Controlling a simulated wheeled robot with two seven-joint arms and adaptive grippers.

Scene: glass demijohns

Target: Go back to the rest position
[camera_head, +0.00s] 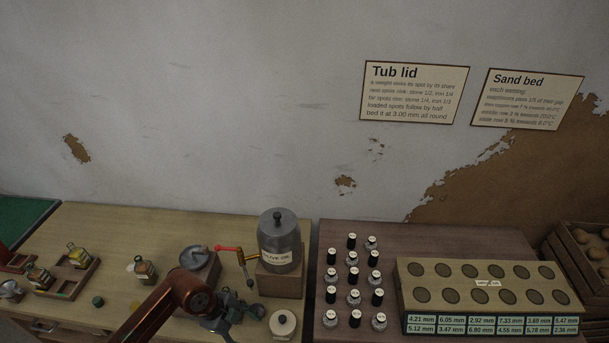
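A copper-brown arm link of mine comes up from the bottom edge, left of centre. At its end my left gripper (256,300), dark grey, hangs over the light wooden table in front of the metal can. Its fingers are small and dark, and I cannot tell whether they are apart or closed. I see nothing clearly held in it. My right gripper is not in view.
A metal olive oil can (280,242) with a red-handled tap stands on a wooden block. A lidded white pot (283,324) is close to my gripper. Bottles (145,270) stand left.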

